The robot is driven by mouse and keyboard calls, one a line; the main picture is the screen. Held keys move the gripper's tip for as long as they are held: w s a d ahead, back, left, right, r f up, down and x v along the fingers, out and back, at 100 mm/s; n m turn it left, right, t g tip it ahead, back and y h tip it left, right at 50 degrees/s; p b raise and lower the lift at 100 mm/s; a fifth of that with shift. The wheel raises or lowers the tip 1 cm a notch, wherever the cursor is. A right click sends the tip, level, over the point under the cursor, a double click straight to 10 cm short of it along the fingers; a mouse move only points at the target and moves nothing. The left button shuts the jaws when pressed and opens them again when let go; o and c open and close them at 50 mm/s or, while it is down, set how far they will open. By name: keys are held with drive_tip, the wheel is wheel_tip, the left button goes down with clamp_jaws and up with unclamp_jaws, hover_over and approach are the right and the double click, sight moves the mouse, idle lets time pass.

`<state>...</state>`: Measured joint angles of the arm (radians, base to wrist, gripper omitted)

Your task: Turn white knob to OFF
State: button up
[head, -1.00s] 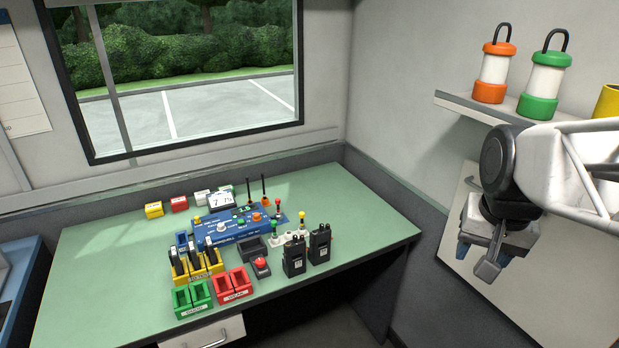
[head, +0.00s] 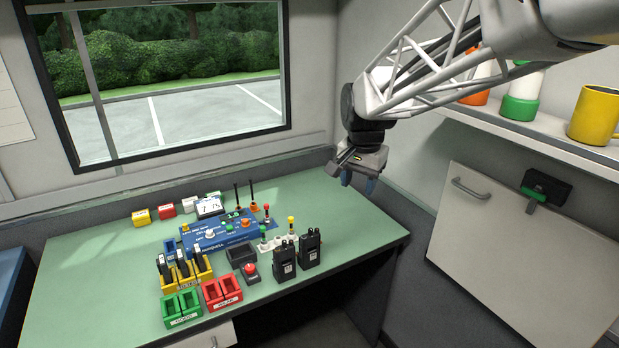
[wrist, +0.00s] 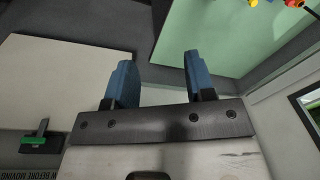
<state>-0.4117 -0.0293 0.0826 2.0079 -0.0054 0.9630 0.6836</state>
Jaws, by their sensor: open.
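A white knob (head: 209,234) sits on the left part of the blue control panel (head: 230,240), which lies on the green desk. Its pointer and the labels around it are too small to read. My gripper (head: 358,180) is open and empty, high above the right end of the desk, well to the right of the knob and apart from it. In the wrist view, the two blue fingers of my gripper (wrist: 160,78) are spread with nothing between them. The knob does not show in the wrist view.
Two black radios (head: 297,255) stand at the desk's right front. A red button box (head: 251,272), green bins (head: 182,308), red bins (head: 222,291) and yellow holders (head: 184,274) stand around the panel. Two antennas (head: 244,195) rise behind it. A shelf (head: 530,132) is at right.

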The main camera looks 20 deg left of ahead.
drive_tip(key=w+a+f, duration=0.2)
drive_tip(key=w+a, duration=0.1)
drive_tip(key=a, duration=0.3)
drive_tip(key=w+a+f, duration=0.2)
drive_tip(key=a, duration=0.4)
drive_tip(key=m+g, duration=0.1)
drive_tip(key=m, duration=0.2)
hover_over(209, 231)
drive_tip(key=shift+h, duration=0.3)
wheel_tip(209, 231, down, 18)
drive_tip(key=shift+r, duration=0.25)
drive_tip(key=shift+f, duration=3.9)
drive_tip(key=shift+c, duration=0.2)
clamp_jaws()
